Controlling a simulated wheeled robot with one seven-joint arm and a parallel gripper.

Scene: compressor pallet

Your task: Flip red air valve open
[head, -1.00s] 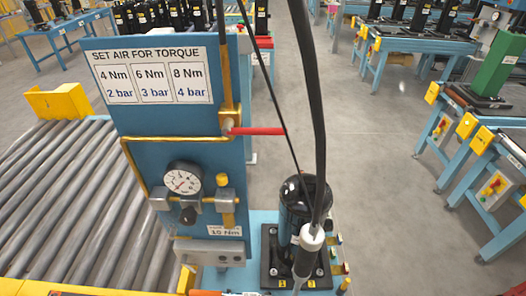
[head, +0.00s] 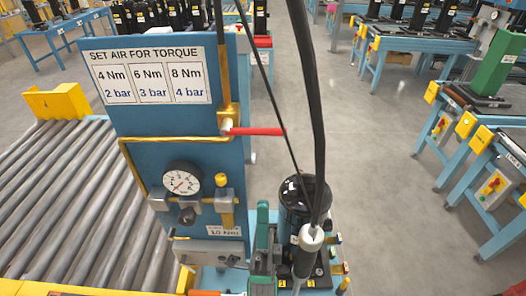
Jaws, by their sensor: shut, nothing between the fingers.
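The red air valve's lever (head: 258,131) sticks out level to the right from its brass body (head: 228,124) on the pipe at the right edge of the blue panel (head: 150,122). My gripper (head: 263,208), green and grey, points upward at the panel's lower right. It is shut and empty. Its tip is below the red lever, with a clear gap in the picture, and it is not seen touching anything. The pressure gauge (head: 182,179) is on the panel, with a regulator below it.
A black compressor (head: 298,207) stands just right of my gripper. A thick black hose (head: 309,100) and a thin cable run down in front, close right of the lever. A roller conveyor (head: 55,210) lies to the left. Open floor (head: 385,200) lies to the right.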

